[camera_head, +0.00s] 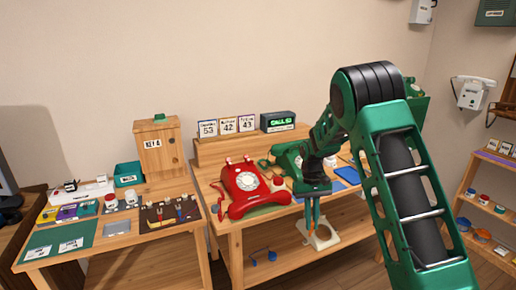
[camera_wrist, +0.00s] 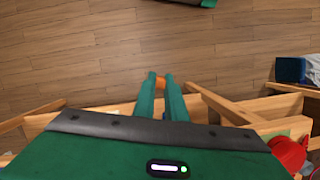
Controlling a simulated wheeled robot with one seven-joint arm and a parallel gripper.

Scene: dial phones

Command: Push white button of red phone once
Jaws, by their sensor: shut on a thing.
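The red phone (camera_head: 243,190) with a round white dial stands on the middle table. My gripper (camera_head: 314,226) points down to the right of the red phone, near the table's front edge and apart from the phone. In the wrist view my gripper (camera_wrist: 160,80) is shut on a small orange piece (camera_wrist: 160,83) between its fingertips. A red thing, perhaps the phone, shows in part at the lower right of the wrist view (camera_wrist: 290,152).
A green phone (camera_head: 288,156) stands behind my arm. A pale piece with a hole (camera_head: 321,237) is just below my gripper. The left table (camera_head: 160,190) holds a wooden key box (camera_head: 160,148). A white phone (camera_head: 472,93) hangs on the right wall.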

